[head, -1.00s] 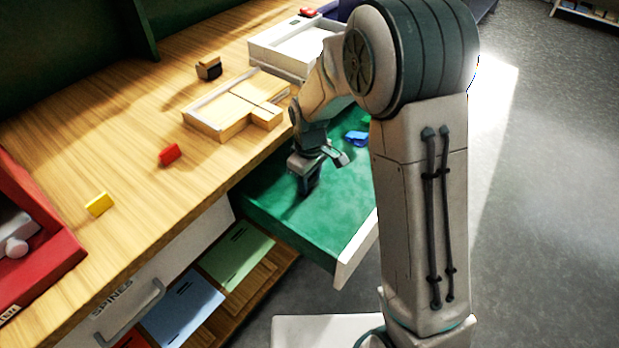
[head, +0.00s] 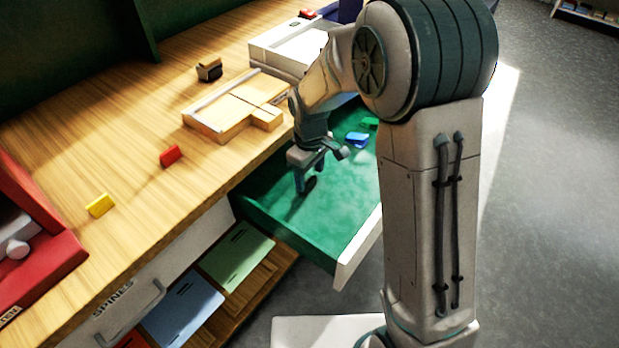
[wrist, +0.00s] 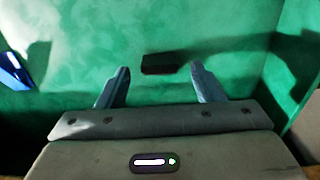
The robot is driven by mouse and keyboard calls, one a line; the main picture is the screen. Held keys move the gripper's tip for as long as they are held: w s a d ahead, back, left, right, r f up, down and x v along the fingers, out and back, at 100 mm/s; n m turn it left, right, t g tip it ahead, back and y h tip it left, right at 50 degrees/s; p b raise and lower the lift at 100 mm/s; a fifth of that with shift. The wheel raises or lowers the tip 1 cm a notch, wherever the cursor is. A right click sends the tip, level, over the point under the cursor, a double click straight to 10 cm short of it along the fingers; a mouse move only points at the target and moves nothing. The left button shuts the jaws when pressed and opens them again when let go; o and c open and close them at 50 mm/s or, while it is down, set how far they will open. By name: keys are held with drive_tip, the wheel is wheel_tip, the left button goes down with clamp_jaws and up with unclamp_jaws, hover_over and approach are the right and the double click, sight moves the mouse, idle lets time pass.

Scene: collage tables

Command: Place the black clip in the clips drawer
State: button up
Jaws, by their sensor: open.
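The black clip (wrist: 165,63) lies on the green floor of the open drawer (head: 330,225), as the wrist view shows. In that view it lies between and just beyond the tips of my gripper (wrist: 160,78). The fingers are apart and nothing is held between them. In the head view my gripper (head: 305,184) points down into the drawer, and a small dark shape at its fingertips may be the clip. A blue clip (head: 357,139) and a green clip (head: 371,123) lie in the same drawer, farther back; the blue clip also shows in the wrist view (wrist: 14,70).
The wooden table holds a red clip (head: 170,156), a yellow clip (head: 100,205), a dark-and-tan block (head: 209,70) and a wooden tray (head: 205,126). A red box (head: 62,256) stands at left. A closed drawer marked SPINES (head: 135,300) is beside the open one.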

sight(310, 180)
wheel_tip(310, 180, up, 9)
drive_tip(key=s+d+r+m+t, duration=0.1)
drive_tip(key=s+d+r+m, duration=0.1)
drive_tip(key=s+d+m, duration=0.3)
drive_tip(key=s+d+r+m+t, duration=0.1)
drive_tip(key=s+d+r+m, duration=0.2)
drive_tip(key=s, duration=1.1)
drive_tip(key=d+m, duration=0.2)
drive_tip(key=d, duration=0.3)
drive_tip(key=shift+d+r+p, duration=0.15)
drive_tip(key=shift+d+p, duration=0.15)
drive_tip(key=shift+d, duration=0.05)
